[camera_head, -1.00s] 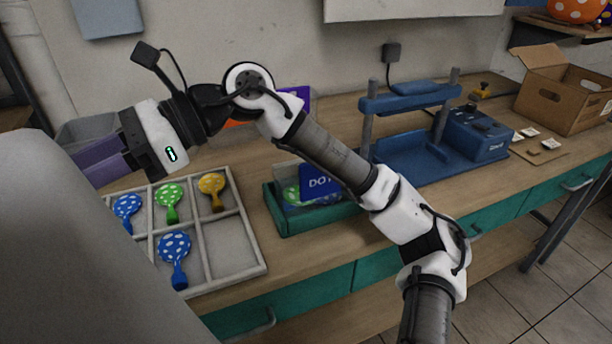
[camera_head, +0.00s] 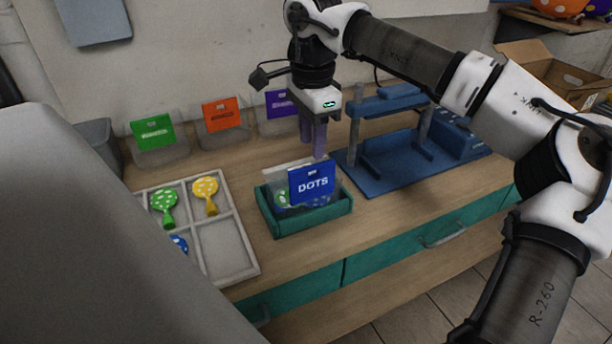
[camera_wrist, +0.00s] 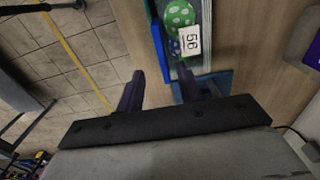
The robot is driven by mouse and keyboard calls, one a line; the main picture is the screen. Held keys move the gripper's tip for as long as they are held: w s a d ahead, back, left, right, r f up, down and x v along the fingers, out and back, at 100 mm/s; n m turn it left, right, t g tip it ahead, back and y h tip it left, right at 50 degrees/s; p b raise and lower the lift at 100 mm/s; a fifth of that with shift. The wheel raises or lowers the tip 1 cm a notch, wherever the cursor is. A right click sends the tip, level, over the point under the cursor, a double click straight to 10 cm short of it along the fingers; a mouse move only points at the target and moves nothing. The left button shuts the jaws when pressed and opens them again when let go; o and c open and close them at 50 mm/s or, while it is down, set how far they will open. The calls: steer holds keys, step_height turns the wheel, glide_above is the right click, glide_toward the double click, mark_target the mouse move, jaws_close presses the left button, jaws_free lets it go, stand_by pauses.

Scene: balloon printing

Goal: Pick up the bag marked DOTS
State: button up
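The bag marked DOTS stands upright in a teal open box (camera_head: 290,224) on the table; it is clear with a blue header card (camera_head: 312,183) and holds green and blue dotted pieces. In the wrist view, the box's inside, a green dotted piece (camera_wrist: 180,14) and a white tag marked 56 (camera_wrist: 189,41) show, with the blue card's edge (camera_wrist: 157,42) ahead. My gripper (camera_head: 317,154) points down, just above and behind the card's top. In the wrist view, its two purple fingers (camera_wrist: 160,72) are apart, with nothing held between them.
A divided tray (camera_head: 225,250) with dotted balloons lies left of the box. Bags with green (camera_head: 153,131), orange (camera_head: 221,113) and purple (camera_head: 282,103) cards stand along the wall. A blue press (camera_head: 395,165) stands close on the right, and an open cardboard box (camera_head: 545,70) is beyond it.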

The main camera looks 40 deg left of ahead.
mark_target(313, 166)
step_height(313, 166, down, 4)
steer(key=shift+w+f+p, duration=0.2)
steer(key=shift+f+p, duration=0.95)
steer(key=shift+f, duration=1.4)
steer(key=shift+c, duration=0.2)
jaws_close()
